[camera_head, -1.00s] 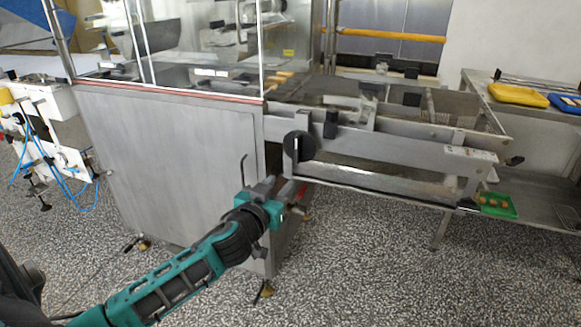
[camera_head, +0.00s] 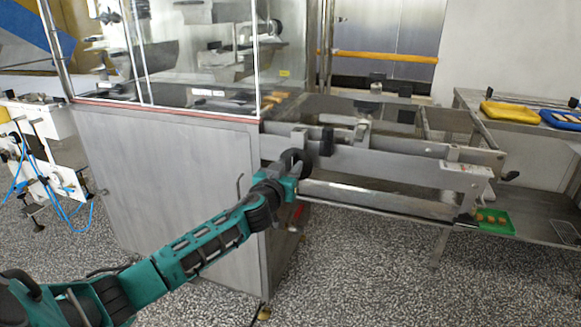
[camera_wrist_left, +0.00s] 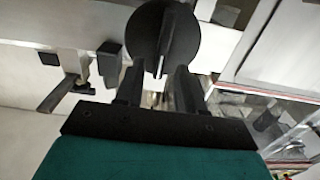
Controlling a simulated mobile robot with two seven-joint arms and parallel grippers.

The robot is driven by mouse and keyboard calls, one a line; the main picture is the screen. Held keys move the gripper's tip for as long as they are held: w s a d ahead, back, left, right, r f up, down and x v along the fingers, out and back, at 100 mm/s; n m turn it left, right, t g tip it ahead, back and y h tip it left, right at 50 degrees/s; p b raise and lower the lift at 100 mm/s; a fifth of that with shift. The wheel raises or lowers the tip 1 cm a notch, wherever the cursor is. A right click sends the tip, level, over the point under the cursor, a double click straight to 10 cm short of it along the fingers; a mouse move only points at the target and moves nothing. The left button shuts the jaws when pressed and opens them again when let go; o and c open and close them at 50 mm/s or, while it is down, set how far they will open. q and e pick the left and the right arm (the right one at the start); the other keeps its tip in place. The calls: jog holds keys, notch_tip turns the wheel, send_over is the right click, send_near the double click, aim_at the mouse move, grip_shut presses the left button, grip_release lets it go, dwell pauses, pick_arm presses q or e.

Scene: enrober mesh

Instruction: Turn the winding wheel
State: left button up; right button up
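The winding wheel (camera_head: 297,156) is a black disc on the near side of the machine's conveyor frame. In the head view it is partly hidden behind my left gripper (camera_head: 284,172). In the left wrist view the wheel (camera_wrist_left: 148,38) is at the top centre, with a raised grip bar across its face. My left gripper (camera_wrist_left: 158,82) is open, its two dark fingers pointing at the wheel. The lower end of the bar shows between the fingertips; I cannot tell whether they touch it. My right gripper is not in view.
The steel cabinet (camera_head: 170,170) with glass panels stands left of the wheel. A black block (camera_head: 327,143) sits just right of the wheel on the frame (camera_head: 400,163). A green tray (camera_head: 494,221) is at the lower right. Speckled floor is open in front.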

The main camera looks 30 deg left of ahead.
pick_arm(q)
jog(key=shift+x, duration=0.85)
jog(key=shift+c, duration=0.4)
grip_shut()
